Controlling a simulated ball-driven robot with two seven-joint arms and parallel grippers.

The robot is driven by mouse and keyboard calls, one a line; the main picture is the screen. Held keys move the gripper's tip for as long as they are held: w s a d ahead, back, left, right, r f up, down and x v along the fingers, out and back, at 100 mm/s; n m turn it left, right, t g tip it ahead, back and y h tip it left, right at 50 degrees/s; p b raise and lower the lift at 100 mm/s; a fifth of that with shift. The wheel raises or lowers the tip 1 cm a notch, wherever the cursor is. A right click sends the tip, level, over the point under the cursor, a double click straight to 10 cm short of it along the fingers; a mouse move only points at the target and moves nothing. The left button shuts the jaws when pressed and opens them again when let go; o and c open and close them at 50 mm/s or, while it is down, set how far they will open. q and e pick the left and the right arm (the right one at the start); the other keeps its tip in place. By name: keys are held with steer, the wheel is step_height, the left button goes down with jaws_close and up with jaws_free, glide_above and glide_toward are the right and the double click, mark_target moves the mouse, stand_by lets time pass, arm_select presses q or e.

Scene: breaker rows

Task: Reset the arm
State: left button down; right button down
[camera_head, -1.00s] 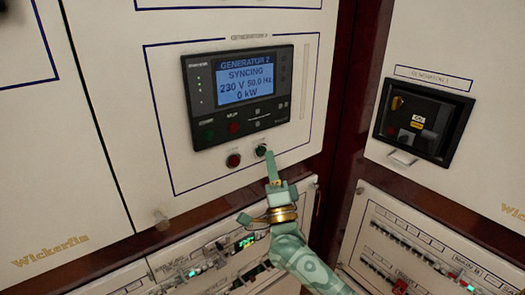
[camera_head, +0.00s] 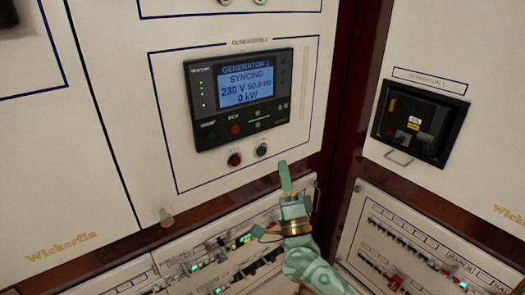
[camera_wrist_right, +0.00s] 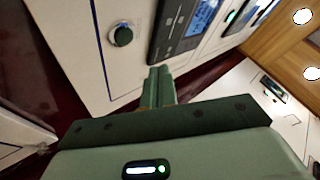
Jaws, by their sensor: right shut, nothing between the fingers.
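My right gripper (camera_head: 285,166) is shut and empty. Its fingers point up, just below and right of the dark green button (camera_head: 262,150) on the Generator 2 panel, apart from it. In the right wrist view the closed fingers (camera_wrist_right: 158,84) also hold nothing. A red button (camera_head: 235,160) sits left of the green one. My left gripper is not in view.
The Generator 1 breaker (camera_head: 412,120) is on the right cabinet, its label appearing to read ON. Rows of small breakers (camera_head: 425,255) lie low on the right, and another row (camera_head: 205,265) lies low on the left. A small knob (camera_head: 166,217) juts from the left panel.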

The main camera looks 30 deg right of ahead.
stand_by(0.6)
steer(key=w+a+f+n+g+y, duration=0.1)
steer(key=a+f+n+g+y, duration=0.15)
steer(key=f+n+y, duration=0.65)
steer(key=w+a+f+n+g, duration=0.1)
steer(key=f+n+g, duration=0.4)
steer(key=f, duration=0.9)
steer(key=s+f+n+g+p, duration=0.1)
steer(key=s+f+n+g, duration=0.4)
steer(key=f, duration=0.9)
steer(key=s+a+f+n+g+p, duration=0.1)
steer(key=s+f+g, duration=0.2)
steer(key=s+f, duration=0.5)
steer(key=s+f+n+g+p, duration=0.1)
steer(key=s+f+g, duration=0.2)
steer(key=s+f, duration=0.55)
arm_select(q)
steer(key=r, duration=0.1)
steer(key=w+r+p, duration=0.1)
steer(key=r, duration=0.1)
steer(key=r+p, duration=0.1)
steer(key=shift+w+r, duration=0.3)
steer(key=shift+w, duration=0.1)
arm_select(e)
steer(key=s+a+f+n+g+h, duration=0.1)
steer(key=s+g, duration=0.5)
steer(key=s, duration=2.8)
steer(key=shift+s+a+f+n, duration=0.15)
steer(key=shift+a+f+n, duration=0.35)
steer(key=shift+a+f, duration=0.55)
